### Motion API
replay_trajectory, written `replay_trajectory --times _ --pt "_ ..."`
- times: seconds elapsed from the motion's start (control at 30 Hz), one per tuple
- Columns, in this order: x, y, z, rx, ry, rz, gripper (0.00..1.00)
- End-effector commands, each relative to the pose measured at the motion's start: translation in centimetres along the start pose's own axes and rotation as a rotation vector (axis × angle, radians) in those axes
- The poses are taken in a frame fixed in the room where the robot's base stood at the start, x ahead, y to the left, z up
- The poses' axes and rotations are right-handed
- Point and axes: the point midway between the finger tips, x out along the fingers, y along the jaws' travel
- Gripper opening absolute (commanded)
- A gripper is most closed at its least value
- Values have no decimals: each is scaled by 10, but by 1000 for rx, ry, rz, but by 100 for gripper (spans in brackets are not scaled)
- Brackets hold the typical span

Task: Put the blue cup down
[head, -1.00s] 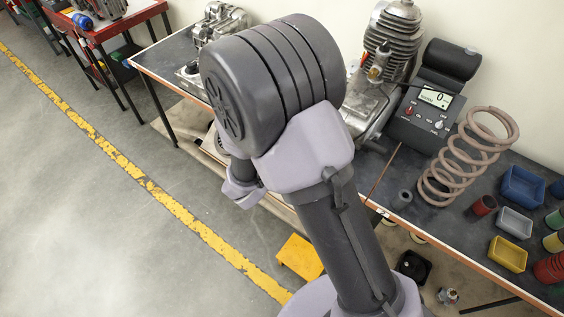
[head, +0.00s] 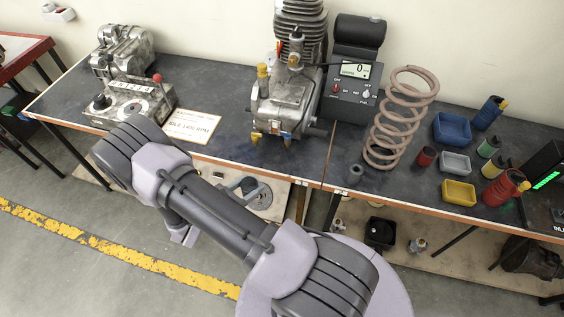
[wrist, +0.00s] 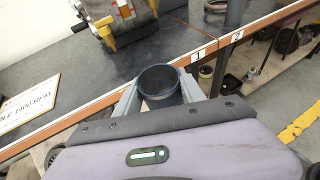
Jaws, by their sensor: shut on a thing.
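The blue cup (wrist: 160,82) is in the wrist view, a dark blue round cup with its open rim facing up toward the camera. My gripper (wrist: 160,92) is shut on it, with a grey finger on either side. The cup shows close to the bench's near edge, left of the labels 1 and 2; its height above the bench cannot be told. In the head view my arm hides the cup and the gripper's fingers. The dark bench top (head: 228,118) has an orange-brown front edge.
A metal engine (head: 290,95) stands at mid-bench. A white sign (head: 192,126) and a metal machine (head: 130,100) are to its left. A scale (head: 350,90), coil spring (head: 400,115) and several small bins and cups are to its right. Bench between sign and engine looks bare.

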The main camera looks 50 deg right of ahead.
Motion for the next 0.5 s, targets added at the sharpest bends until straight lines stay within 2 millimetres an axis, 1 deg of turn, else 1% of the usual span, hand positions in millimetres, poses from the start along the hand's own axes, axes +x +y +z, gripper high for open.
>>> replay_trajectory --times 0.03,0.1,0.17,0.5 --pt "5 -5 -3 4 -1 -14 0" --pt "11 -8 -4 10 -2 -25 0" --pt "20 -10 -2 14 -3 -32 0" --pt "105 -13 31 16 -2 -33 0"
